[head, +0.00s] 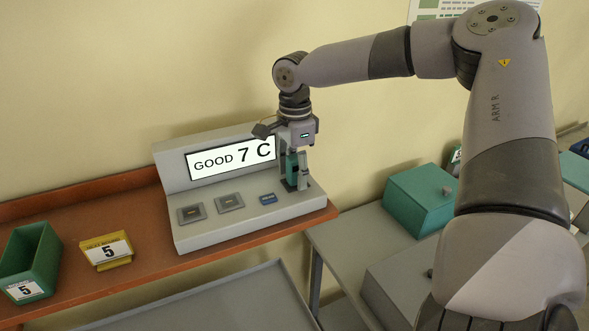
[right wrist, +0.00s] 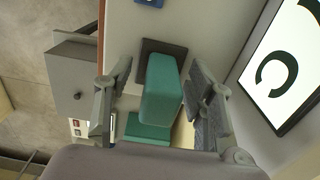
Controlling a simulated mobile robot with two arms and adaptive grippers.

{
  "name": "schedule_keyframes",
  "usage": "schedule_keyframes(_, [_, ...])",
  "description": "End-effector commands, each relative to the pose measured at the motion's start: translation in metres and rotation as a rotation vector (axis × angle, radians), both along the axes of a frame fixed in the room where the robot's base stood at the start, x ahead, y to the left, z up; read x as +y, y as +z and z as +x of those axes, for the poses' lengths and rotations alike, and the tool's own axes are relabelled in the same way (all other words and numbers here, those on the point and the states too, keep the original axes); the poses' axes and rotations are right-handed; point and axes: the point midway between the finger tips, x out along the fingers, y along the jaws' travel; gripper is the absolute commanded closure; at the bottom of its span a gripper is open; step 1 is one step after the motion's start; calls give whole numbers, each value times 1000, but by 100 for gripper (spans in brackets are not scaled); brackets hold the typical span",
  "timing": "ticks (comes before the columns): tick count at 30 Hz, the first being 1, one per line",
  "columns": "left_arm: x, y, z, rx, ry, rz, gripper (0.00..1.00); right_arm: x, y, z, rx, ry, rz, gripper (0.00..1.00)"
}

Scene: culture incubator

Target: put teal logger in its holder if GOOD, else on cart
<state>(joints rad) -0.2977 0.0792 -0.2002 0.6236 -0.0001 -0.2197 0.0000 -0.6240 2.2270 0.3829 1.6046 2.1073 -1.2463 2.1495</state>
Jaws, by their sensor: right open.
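The teal logger (head: 291,166) stands upright at the right end of the grey reader (head: 228,222). The reader's screen (head: 233,157) shows "GOOD 7 C". My right gripper (head: 297,178) points down over the logger, with its fingers around it. In the right wrist view the logger (right wrist: 162,90) stands over a dark square pad, between the two open fingers, with a gap visible on each side. My left gripper is out of view.
A yellow stand (head: 106,251) labelled 5 sits between the teal box and the reader. Two grey pads and a small blue piece (head: 268,199) are on the reader. A rimmed grey surface (head: 215,306) lies in front. A knobbed teal box (head: 419,199) stands right on a grey table.

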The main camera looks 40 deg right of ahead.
Motion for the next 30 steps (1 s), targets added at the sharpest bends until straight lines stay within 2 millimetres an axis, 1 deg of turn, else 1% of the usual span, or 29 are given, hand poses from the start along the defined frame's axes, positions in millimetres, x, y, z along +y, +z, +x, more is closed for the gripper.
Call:
schedule_keyframes(3, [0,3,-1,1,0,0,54,0,1,0,1,0,0,50])
schedule_keyframes(17, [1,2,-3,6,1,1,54,0,0,0,1,0,0,50])
schedule_keyframes(25, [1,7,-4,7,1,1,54,0,1,-1,2,0,0,50])
schedule_keyframes(30, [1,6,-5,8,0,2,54,0,0,0,1,0,0,50])
